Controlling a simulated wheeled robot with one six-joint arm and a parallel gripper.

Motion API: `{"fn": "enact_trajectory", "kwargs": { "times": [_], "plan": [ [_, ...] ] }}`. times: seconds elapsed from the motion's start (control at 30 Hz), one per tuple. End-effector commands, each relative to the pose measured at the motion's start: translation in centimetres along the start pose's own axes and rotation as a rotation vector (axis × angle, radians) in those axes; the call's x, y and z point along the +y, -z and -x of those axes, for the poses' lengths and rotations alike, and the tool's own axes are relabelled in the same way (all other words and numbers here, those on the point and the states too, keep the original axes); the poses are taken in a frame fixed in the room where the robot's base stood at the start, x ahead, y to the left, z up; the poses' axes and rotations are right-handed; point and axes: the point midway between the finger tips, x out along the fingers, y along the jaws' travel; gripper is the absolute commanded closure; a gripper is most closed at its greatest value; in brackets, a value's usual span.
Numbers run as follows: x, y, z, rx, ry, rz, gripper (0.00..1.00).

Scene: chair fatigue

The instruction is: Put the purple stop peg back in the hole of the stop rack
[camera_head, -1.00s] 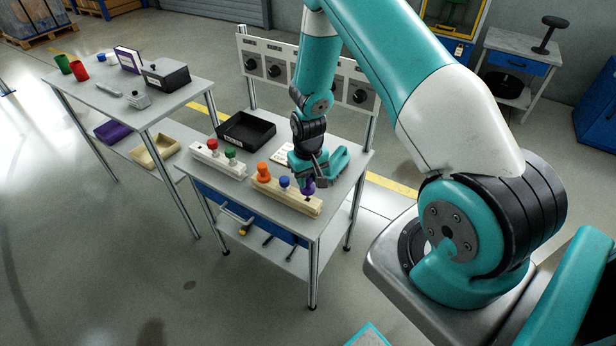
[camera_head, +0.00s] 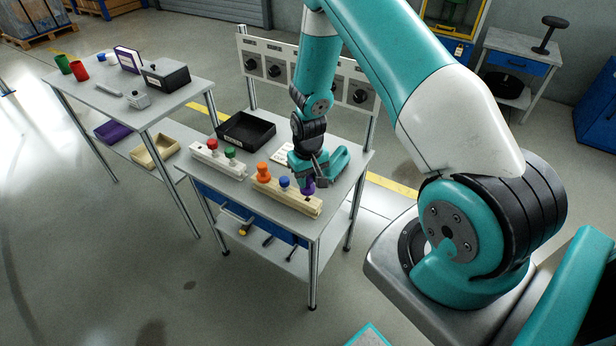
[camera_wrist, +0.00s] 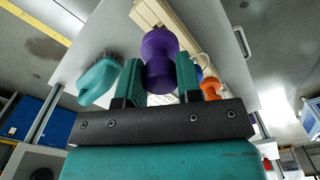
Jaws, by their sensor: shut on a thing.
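The purple stop peg (camera_head: 308,187) is at the right end of the pale stop rack (camera_head: 268,190). In the wrist view the purple peg (camera_wrist: 160,55) is a rounded, waisted shape between the two teal fingers of my gripper (camera_wrist: 159,78). My gripper (camera_head: 309,178) is shut on it, above the rack's right end. A dark spot, seemingly the hole, shows on the rack just below the peg. I cannot tell whether the peg's lower end is in it. An orange peg (camera_head: 263,172) and a blue peg (camera_head: 284,182) stand in the same rack.
A white rack (camera_head: 205,158) with red and green pegs stands to the left. A black tray (camera_head: 246,131) lies behind. A panel with dark knobs (camera_head: 273,68) rises at the table's back edge. A second table (camera_head: 118,98) stands farther left. The table's front right corner is clear.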

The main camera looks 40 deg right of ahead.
Motion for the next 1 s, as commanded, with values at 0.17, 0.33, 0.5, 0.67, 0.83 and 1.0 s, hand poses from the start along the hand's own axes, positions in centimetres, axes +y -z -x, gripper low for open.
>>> {"fn": "enact_trajectory", "kwargs": {
  "times": [0.17,0.33,0.5,0.67,0.83,1.0],
  "plan": [
    [0.0,0.0,-0.4,0.000,0.000,0.000,0.88],
    [0.0,0.0,-0.8,0.000,0.000,0.000,0.88],
    [0.0,0.0,-1.3,0.000,0.000,0.000,0.88],
    [0.0,0.0,-1.7,0.000,0.000,0.000,0.88],
    [0.0,0.0,-2.1,0.000,0.000,0.000,0.88],
    [0.0,0.0,-2.5,0.000,0.000,0.000,0.88]
  ]
}}
